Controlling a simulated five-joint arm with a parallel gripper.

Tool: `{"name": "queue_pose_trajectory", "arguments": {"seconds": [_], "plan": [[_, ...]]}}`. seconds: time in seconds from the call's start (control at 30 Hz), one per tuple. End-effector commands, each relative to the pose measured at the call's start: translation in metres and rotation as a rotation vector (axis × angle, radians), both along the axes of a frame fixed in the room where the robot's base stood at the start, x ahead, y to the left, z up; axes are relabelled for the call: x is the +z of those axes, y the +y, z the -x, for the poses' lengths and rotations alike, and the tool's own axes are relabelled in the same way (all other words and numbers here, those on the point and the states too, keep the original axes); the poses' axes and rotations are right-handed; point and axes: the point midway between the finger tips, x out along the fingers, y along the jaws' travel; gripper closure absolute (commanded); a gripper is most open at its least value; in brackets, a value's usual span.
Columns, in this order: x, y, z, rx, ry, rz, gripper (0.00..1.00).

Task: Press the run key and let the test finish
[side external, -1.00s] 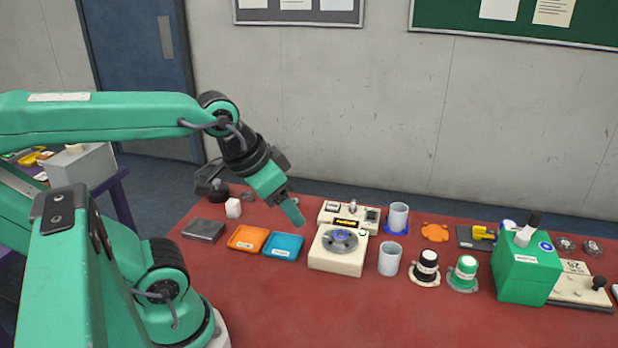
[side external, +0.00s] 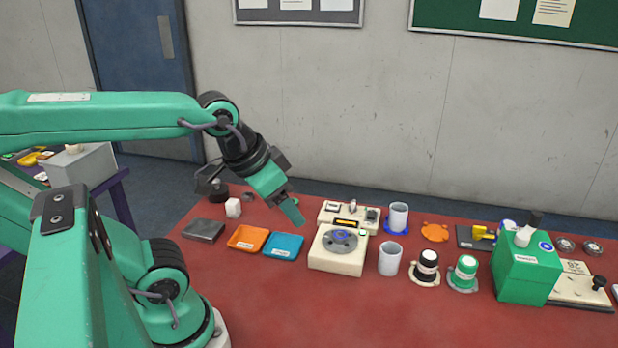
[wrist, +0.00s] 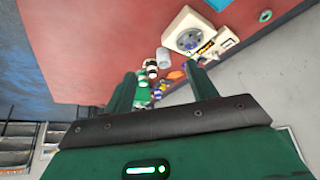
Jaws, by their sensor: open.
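A cream machine (side external: 338,263) with a round grey turntable stands on the red table. A blue-marked disc sits on the turntable. A small green-ringed button (side external: 363,233) is at the machine's back right corner; I cannot tell whether it is the run key. A second cream unit (side external: 330,212) behind it has a yellow-lit display and small controls. My gripper (side external: 291,211) hangs above and left of the machine, apart from it, open and empty. In the wrist view, my gripper (wrist: 162,92) shows two spread fingers, with the machine (wrist: 180,38) above them.
Orange (side external: 248,238) and blue (side external: 283,247) trays lie left of the machine. A green box (side external: 527,272) is farther right. The front of the table is clear.

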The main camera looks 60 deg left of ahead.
Motion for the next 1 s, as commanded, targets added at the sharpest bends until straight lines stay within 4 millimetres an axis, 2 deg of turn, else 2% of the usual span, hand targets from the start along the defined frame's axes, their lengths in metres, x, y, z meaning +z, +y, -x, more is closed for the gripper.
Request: {"name": "queue_pose_trajectory", "arguments": {"seconds": [0.03,0.3,0.33,1.0], "plan": [[0.0,0.0,0.0,0.0,0.0,0.0,0.45],[0.0,0.0,0.0,0.0,0.0,0.0,0.98],[0.0,0.0,0.0,0.0,0.0,0.0,1.0],[0.0,0.0,0.0,0.0,0.0,0.0,1.0]]}}
